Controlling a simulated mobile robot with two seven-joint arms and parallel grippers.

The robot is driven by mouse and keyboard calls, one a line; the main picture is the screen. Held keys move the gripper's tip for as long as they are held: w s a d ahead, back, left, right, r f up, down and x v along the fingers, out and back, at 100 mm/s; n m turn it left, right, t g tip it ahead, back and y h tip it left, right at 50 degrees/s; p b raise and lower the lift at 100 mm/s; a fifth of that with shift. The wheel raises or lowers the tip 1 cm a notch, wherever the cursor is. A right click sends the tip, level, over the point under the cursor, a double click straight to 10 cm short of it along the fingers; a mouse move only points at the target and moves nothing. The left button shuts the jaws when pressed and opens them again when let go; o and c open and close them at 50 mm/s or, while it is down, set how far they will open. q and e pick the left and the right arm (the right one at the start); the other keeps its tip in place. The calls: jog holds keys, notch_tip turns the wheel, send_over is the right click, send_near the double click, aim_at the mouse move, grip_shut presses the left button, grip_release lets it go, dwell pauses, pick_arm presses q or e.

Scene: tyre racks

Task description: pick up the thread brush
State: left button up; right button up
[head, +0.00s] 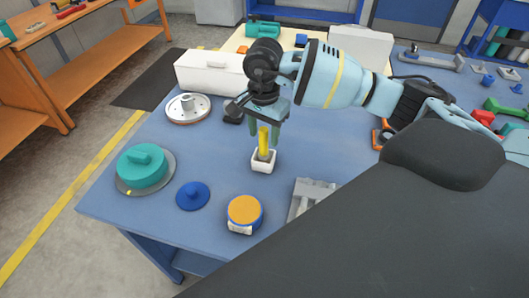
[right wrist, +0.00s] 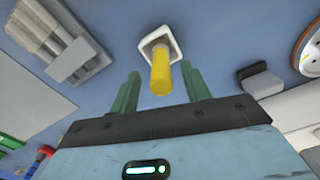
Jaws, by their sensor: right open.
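The thread brush shows as an upright yellow handle (head: 263,142) standing in a small white square holder (head: 263,163) on the blue table. Its lower end is hidden inside the holder. My right gripper (head: 264,133) points down over it, with its green fingers open around the top of the handle. In the right wrist view the yellow handle (right wrist: 161,75) lies between the two open fingertips (right wrist: 160,78), with a visible gap on each side. The white holder (right wrist: 160,42) shows beyond it. My left gripper is not in view.
Nearby on the table (head: 140,220) are a teal lidded piece (head: 142,165), a blue knobbed disc (head: 192,195), an orange-topped round container (head: 244,211), a grey slotted block (head: 312,196) and a white-rimmed disc (head: 188,109). A white box (head: 205,72) stands behind.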

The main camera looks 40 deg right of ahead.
jog(key=shift+f, duration=1.25)
jog(key=shift+c, duration=0.5)
grip_shut()
jog(key=shift+w+r, duration=0.1)
notch_tip(320, 180, up, 10)
jog(key=shift+f, duration=0.1)
